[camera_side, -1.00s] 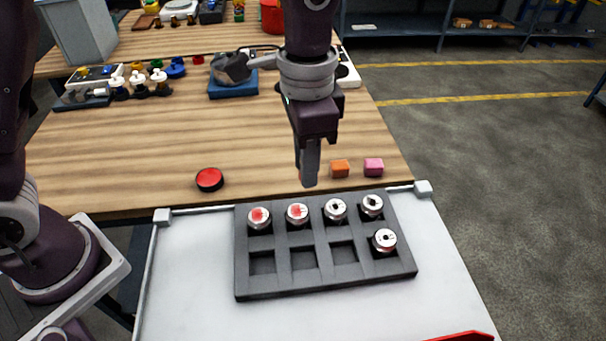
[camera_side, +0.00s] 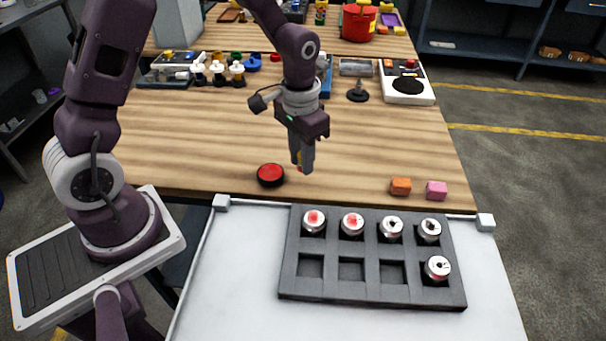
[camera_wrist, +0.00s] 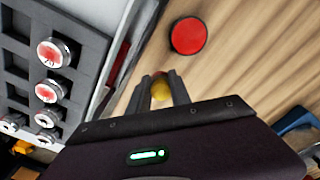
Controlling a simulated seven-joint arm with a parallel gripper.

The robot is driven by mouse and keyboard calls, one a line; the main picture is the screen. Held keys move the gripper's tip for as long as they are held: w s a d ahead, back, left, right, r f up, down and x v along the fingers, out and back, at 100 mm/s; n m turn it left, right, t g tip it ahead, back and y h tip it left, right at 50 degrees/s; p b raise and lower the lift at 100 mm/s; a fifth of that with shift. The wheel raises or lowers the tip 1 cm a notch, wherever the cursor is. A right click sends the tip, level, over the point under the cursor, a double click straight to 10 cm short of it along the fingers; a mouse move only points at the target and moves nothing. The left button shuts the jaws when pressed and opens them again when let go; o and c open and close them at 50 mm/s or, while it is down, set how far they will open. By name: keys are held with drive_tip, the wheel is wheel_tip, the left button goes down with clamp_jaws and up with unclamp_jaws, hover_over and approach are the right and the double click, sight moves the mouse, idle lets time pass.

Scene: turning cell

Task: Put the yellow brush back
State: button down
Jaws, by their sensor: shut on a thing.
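My gripper (camera_side: 302,163) points down over the wooden table, just right of the red round button (camera_side: 270,175). In the wrist view, my gripper (camera_wrist: 161,85) is shut on a small rounded yellow thing (camera_wrist: 161,91), with a bit of orange-red beyond it. The fingers hide most of it, so I cannot tell from its shape that it is the brush. In the side view only a small orange-red spot shows at the fingertips. I cannot make out a holder for the brush.
A dark tray (camera_side: 371,300) on the white table (camera_side: 240,300) holds several metal cylinders, some red-topped; three front pockets are empty. Orange (camera_side: 401,186) and pink (camera_side: 436,190) blocks lie near the wooden table's edge. A white device (camera_side: 405,82) and several small fittings stand farther back.

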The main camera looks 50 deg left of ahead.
sight(302, 184)
wheel_tip(302, 184, down, 4)
drive_tip(key=shift+f, duration=0.15)
drive_tip(key=shift+f, duration=0.1)
drive_tip(key=c, duration=1.2)
unclamp_jaws()
